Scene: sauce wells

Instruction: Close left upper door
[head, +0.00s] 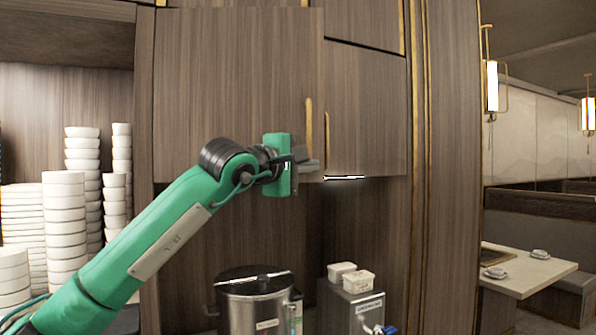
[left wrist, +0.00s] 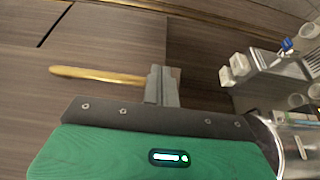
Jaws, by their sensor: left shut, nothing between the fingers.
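The left upper door (head: 235,90) is a brown wood-grain panel with a vertical gold handle (head: 308,135) near its right edge. Its edges do not line up with the right upper door (head: 365,110), and it looks slightly ajar. My left gripper (head: 308,164) is shut and empty at the door's lower right corner, just below the handle. In the left wrist view, the shut fingers (left wrist: 162,86) are at the end of the gold handle (left wrist: 97,75), over the door's edge. I cannot tell if they touch it. My right gripper is not in view.
Below the cabinet are a steel pot (head: 255,300) and a steel dispenser (head: 350,305) with white containers (head: 342,271) on top. Stacks of white bowls (head: 64,220) stand at the left. A table (head: 530,272) and booth are at the far right.

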